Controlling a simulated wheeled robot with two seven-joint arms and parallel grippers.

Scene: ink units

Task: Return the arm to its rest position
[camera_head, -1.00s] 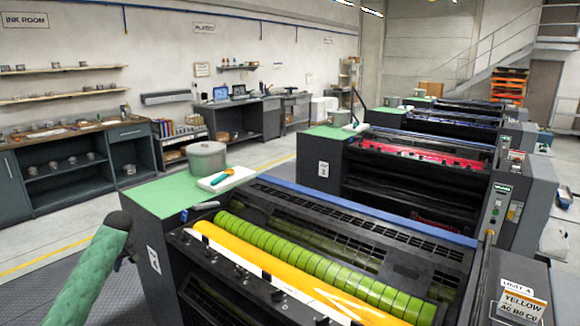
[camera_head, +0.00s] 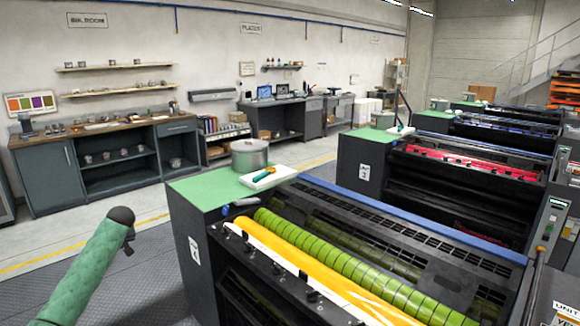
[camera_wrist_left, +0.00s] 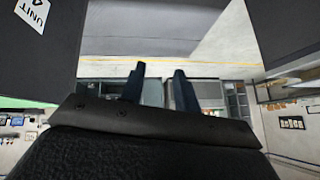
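My left arm, in a green sleeve, comes in from the lower left of the head view. Its dark end shows only a small part of my left gripper (camera_head: 129,246), in the air left of the near press unit (camera_head: 188,225). In the left wrist view, the two dark fingers of this gripper (camera_wrist_left: 160,72) stand apart with nothing between them. The floor and cabinets show beyond them. The gripper touches nothing that I can see. My right arm and gripper are in neither view.
The near press unit bears a grey pot (camera_head: 249,155) and a white tray (camera_head: 268,177) with a green-handled tool on its green top (camera_head: 205,193). A workbench (camera_head: 95,130) stands along the left wall. The floor (camera_head: 100,212) between bench and press is clear.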

